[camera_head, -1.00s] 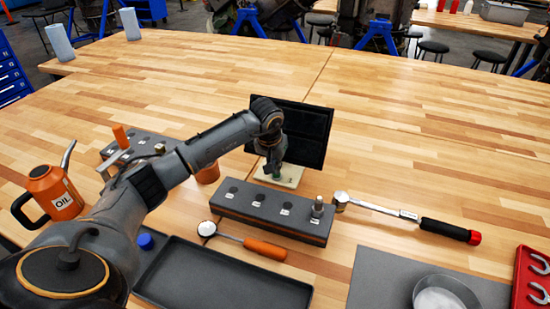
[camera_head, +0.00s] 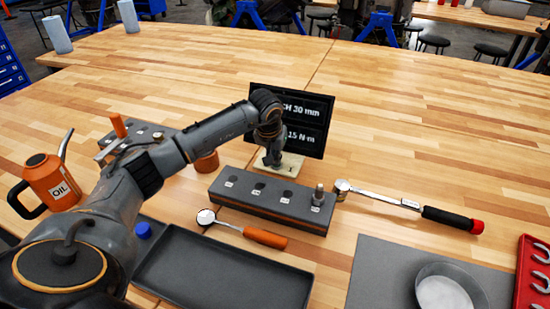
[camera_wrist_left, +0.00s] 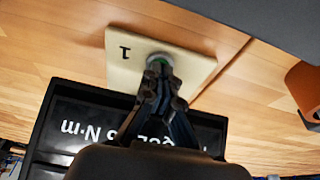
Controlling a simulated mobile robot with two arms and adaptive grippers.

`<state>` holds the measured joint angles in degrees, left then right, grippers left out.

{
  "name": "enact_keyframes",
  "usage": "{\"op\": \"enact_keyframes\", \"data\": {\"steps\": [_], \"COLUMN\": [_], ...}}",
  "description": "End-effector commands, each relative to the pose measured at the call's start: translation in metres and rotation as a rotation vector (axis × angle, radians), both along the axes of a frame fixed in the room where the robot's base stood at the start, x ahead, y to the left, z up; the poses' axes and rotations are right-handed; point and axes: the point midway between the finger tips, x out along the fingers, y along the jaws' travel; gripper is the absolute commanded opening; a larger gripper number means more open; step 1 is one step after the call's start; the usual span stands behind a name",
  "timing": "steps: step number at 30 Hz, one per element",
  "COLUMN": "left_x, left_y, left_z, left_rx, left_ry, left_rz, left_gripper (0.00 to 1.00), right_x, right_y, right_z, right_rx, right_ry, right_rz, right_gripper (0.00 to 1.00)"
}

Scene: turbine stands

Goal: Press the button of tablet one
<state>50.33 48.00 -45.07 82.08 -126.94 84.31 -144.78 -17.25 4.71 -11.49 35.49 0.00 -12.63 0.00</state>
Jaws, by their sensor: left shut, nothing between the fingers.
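Tablet one (camera_head: 316,128) is a black panel standing upright behind a cream base, its screen lit with white text, partly hidden by my arm, reading "CH 30 mm" and "15 N·m". The base (camera_head: 290,168) bears a "1", clear in the left wrist view, where the base (camera_wrist_left: 190,62) lies beyond the tablet (camera_wrist_left: 60,125). My right gripper is not in view.
A grey socket block (camera_head: 270,201) stands just in front of the base. A torque wrench (camera_head: 405,203) lies to its right. An orange cup (camera_head: 207,163), an oil can (camera_head: 50,183) and a black tray (camera_head: 225,275) are nearby. The table behind the tablet is clear.

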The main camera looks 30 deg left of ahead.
Motion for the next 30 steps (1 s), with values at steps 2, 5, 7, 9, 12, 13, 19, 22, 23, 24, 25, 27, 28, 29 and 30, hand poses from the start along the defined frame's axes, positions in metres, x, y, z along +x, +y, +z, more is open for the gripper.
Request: {"op": "enact_keyframes", "data": {"steps": [2,5,7,9,12,13,19,22,23,24,25,27,28,29,30], "left_x": [-0.007,-0.008,-0.008,-0.010,-0.015,-0.017,-0.028,-0.032,-0.033,-0.034,-0.034,-0.035,-0.036,-0.036,-0.036], "left_y": [-0.003,-0.003,-0.004,-0.006,-0.007,-0.007,-0.010,-0.011,-0.011,-0.012,-0.012,-0.012,-0.012,-0.012,-0.012], "left_z": [-0.003,0.013,0.031,0.049,0.064,0.071,0.112,0.125,0.128,0.132,0.134,0.136,0.137,0.138,0.138], "left_rx": [-0.001,0.002,0.002,0.002,0.002,0.003,0.002,0.001,0.002,0.001,0.001,0.001,0.001,0.001,0.001], "left_ry": [0.025,0.020,0.012,0.005,-0.003,-0.003,-0.005,-0.004,-0.004,-0.003,-0.003,-0.002,-0.002,-0.002,-0.002], "left_rz": [-0.004,0.000,0.002,0.006,0.005,0.006,0.007,0.007,0.008,0.008,0.007,0.006,0.006,0.006,0.006], "left_gripper": [0.00,0.00,0.00,0.00,0.00,0.00,0.00,0.00,0.00,0.00,0.00,0.00,0.00,0.00,0.00], "right_x": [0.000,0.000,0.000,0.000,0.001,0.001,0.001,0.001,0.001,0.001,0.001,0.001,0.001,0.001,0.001], "right_y": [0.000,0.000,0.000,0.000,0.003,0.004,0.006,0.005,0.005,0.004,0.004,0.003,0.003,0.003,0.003], "right_z": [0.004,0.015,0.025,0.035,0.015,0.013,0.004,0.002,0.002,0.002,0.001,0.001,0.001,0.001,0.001], "right_rx": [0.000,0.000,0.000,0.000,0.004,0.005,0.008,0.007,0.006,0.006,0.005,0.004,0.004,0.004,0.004], "right_ry": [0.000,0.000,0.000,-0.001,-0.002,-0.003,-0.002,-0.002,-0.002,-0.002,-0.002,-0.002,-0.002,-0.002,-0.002], "right_rz": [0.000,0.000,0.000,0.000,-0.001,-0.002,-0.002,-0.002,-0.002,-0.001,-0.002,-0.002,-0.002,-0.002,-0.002], "right_gripper": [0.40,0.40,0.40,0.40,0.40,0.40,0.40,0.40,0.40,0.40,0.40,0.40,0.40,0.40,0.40]}}
